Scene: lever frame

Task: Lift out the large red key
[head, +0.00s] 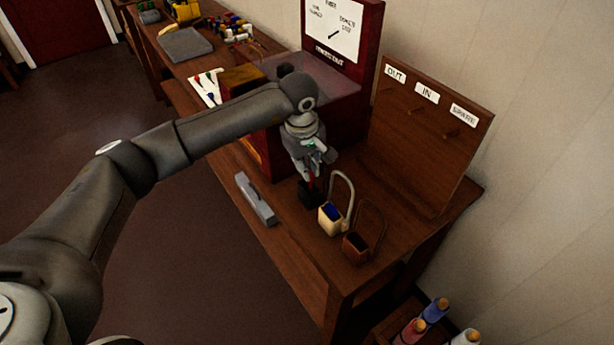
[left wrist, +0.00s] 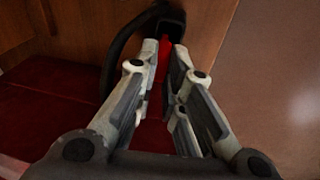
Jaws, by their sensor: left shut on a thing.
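My left gripper (head: 312,172) points down over the right part of the wooden bench. Its fingers are shut on a narrow red piece, the large red key (head: 311,186), of which only a short length shows. In the left wrist view the red key (left wrist: 164,62) lies between the two fingertips (left wrist: 163,45). A black block (head: 310,196) is at the key's lower end, close to the bench top. I cannot tell whether the key is still seated in it. My right gripper is not in view.
A cream padlock-like box (head: 331,219) and a brown one (head: 356,248) stand just right of the gripper. A grey bar (head: 255,199) lies at the bench's front edge. A board with hooks and labels (head: 428,135) stands behind, and a dark red cabinet (head: 352,65) stands left of it.

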